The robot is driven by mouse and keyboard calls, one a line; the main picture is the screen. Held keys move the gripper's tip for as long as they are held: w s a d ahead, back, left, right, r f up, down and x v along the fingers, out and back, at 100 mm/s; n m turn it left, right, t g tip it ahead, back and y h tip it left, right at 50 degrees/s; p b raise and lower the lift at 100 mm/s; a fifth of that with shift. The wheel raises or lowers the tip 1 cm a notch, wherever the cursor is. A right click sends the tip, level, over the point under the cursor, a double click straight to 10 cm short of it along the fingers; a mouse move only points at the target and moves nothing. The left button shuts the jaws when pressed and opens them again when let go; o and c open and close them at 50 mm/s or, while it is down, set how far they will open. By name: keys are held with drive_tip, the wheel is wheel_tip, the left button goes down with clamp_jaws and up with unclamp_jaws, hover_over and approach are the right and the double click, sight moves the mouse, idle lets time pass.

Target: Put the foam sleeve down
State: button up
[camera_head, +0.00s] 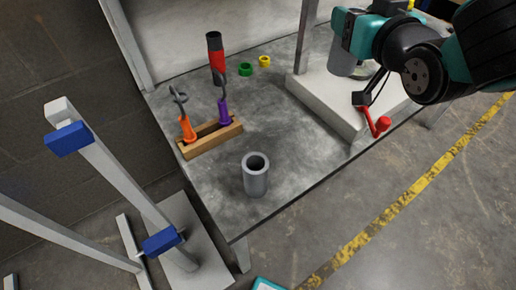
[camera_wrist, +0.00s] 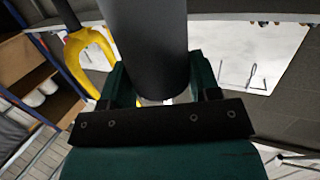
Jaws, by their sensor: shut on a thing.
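The foam sleeve (camera_wrist: 145,45) is a smooth dark grey cylinder in the wrist view. It fills the space between the two dark green fingers of my gripper (camera_wrist: 155,85), which is shut on it. In the head view my arm is at the upper right, and a grey cylinder (camera_head: 343,62), apparently the sleeve, shows at its teal end, over the back right of the grey table (camera_head: 195,180). Whether its lower end touches anything is unclear.
An upright hollow grey tube (camera_head: 256,182) stands near the table's front. A wooden rack (camera_head: 210,138) holds orange and purple tools. A red bottle (camera_head: 216,60), green ring (camera_head: 245,69) and yellow ring (camera_head: 264,61) stand behind.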

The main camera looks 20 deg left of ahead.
drive_tip(key=s+a+f+n+g+b, duration=0.1)
drive_tip(key=s+a+f+b, duration=0.2)
drive_tip(key=s+a+b, duration=0.15)
wheel_tip(320, 180, down, 20)
drive_tip(key=y+b, duration=0.1)
drive_tip(key=b, duration=0.5)
drive_tip(key=shift+s+d+b, duration=0.15)
drive_tip(key=shift+d+b, duration=0.05)
drive_tip(key=shift+b, duration=0.2)
drive_tip(key=shift+f, duration=0.1)
drive_tip(key=o, duration=1)
